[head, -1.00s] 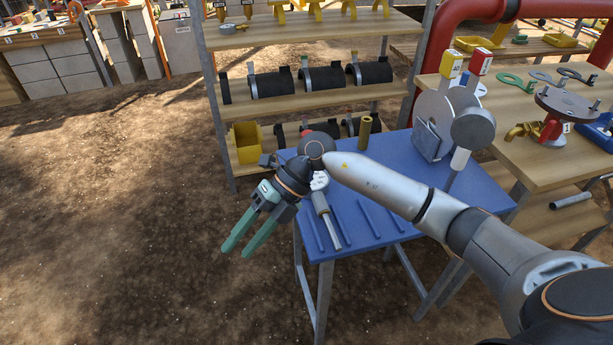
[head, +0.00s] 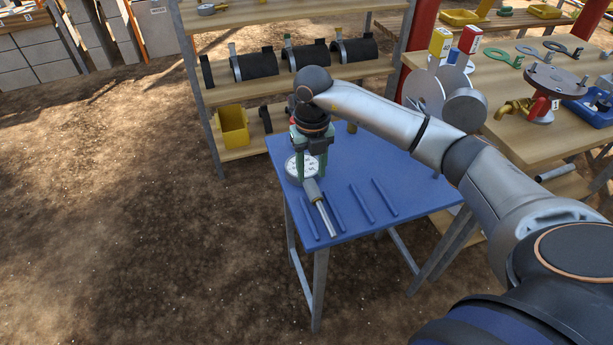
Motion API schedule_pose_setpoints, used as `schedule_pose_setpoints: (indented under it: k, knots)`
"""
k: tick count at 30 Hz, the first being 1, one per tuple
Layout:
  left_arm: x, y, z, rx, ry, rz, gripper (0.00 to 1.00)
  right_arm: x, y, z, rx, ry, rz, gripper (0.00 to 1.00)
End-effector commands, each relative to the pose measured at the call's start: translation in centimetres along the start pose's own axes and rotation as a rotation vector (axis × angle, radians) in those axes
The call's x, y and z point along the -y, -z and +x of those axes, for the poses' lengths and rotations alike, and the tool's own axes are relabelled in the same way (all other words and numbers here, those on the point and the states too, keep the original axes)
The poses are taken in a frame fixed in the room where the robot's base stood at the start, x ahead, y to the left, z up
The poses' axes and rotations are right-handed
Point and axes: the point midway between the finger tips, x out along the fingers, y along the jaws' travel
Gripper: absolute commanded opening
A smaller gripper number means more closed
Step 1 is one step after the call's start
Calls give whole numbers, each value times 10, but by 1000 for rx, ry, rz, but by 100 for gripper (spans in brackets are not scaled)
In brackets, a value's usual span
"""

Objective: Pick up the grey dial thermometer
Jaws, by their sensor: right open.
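The grey dial thermometer (head: 313,190) lies on the blue table (head: 385,226) near its left edge. Its round white dial face points up at the far end, and its grey stem runs toward the near edge. My right gripper (head: 311,177) is open and points down over the dial end, its green fingers covering part of the dial. I cannot tell whether the fingers touch it. My left gripper is not in the picture.
Several thin blue ridges (head: 362,203) run along the tabletop beside the stem. A wooden shelf rack (head: 290,85) with black half-pipes and a yellow bin (head: 232,127) stands behind. A wooden bench (head: 530,148) with a red flanged valve (head: 541,109) is at the right.

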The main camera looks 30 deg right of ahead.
Motion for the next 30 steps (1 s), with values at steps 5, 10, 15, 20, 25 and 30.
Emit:
schedule_pose_setpoints:
  k: [5,10,15,20,25,30]
  knots:
    - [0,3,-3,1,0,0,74,1,3,26,-7,1,0,47]
    - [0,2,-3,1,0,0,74,1,2,46,-3,-1,0,47]
    - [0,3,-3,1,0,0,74,1,2,50,-1,0,-1,47]
    - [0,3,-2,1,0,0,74,1,2,50,-1,0,-1,41]
    - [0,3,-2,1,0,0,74,1,2,50,-1,0,-1,22]
    - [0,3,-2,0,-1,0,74,1,2,50,-1,-1,-1,3]
